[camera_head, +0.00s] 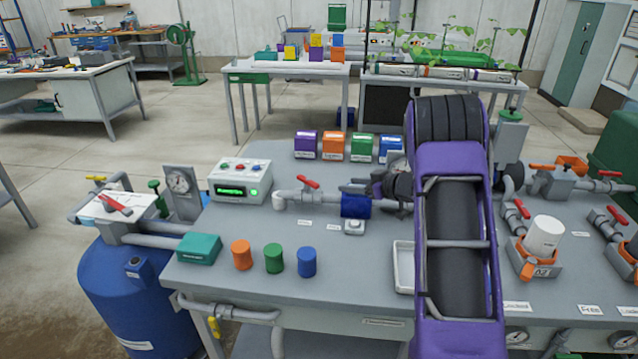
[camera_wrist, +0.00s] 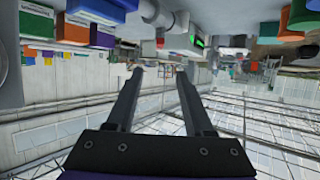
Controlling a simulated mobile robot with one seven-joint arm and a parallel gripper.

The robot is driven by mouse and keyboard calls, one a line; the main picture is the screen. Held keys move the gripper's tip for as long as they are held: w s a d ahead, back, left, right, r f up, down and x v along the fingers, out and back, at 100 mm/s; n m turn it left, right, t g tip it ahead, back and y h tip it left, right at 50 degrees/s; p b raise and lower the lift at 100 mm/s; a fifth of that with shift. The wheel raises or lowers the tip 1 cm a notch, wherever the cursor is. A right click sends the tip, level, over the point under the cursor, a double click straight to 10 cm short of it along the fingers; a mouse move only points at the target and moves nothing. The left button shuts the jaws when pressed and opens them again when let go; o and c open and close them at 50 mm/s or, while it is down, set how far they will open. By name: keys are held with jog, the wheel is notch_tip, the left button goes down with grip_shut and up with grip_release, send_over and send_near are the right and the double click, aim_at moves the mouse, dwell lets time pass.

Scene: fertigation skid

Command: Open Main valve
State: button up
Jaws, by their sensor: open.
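A red-handled valve (camera_head: 308,182) sits on a grey pipe on the bench, between the white control box and a blue pipe section (camera_head: 355,206). I cannot read which valve label says Main. In the wrist view, turned upside down, my gripper (camera_wrist: 160,72) shows two parted fingers. A small red piece, perhaps the handle (camera_wrist: 160,42), shows beyond and between their tips.
Other red-handled valves (camera_head: 520,208) stand at the right. The control box (camera_head: 240,182) with a lit green display is left of the pipe. Coloured boxes (camera_head: 334,146) stand behind; coloured cylinders (camera_head: 273,258) stand in front. A white tray (camera_head: 403,268) lies beside my arm.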

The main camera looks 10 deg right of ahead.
aim_at(312, 182)
jog(key=x, duration=1.5)
jog(key=shift+w+a, duration=0.1)
jog(key=shift+a, duration=0.1)
grip_shut()
